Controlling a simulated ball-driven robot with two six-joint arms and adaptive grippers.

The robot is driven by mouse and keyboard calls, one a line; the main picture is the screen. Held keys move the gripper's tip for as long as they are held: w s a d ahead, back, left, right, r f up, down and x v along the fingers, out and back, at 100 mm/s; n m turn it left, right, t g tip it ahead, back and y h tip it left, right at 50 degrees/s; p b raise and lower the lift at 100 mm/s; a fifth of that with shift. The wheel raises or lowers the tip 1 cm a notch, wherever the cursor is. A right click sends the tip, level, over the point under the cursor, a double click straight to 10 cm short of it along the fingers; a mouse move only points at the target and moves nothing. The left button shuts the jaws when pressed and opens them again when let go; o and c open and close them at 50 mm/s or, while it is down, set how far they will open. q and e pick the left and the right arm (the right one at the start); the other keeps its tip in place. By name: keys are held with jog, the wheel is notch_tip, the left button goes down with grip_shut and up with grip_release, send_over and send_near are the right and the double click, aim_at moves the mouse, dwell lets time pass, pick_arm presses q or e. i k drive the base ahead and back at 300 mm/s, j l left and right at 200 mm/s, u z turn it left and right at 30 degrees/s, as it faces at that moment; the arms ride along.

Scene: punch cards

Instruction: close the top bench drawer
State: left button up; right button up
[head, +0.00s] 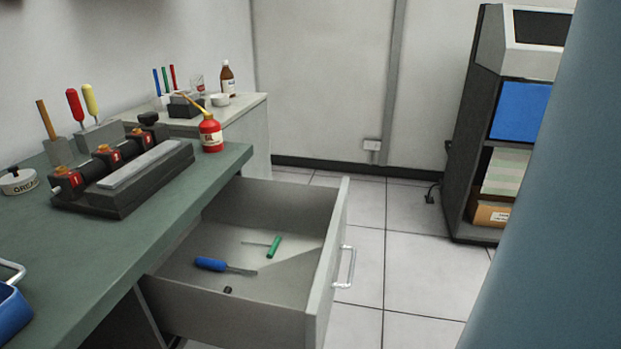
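The top bench drawer (325,255) is pulled far out from under the green bench top (150,225), toward the right of the head view. Its front panel carries a metal bar handle (346,267) on the outer face. Inside lie a blue-handled screwdriver (211,264), a green-handled tool (274,246) and a small black piece (228,290). Neither of my grippers shows in the head view.
On the bench stand a black device with red parts (125,175), a red oil can (211,135) and a grease tin (18,181). A dark cabinet (470,130) stands at the right. Tiled floor (400,270) beyond the drawer front is clear. A large blue-grey surface covers the right edge.

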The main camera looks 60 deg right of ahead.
aim_at(289, 305)
jog(key=k+z, duration=0.1)
jog(key=z, duration=1.85)
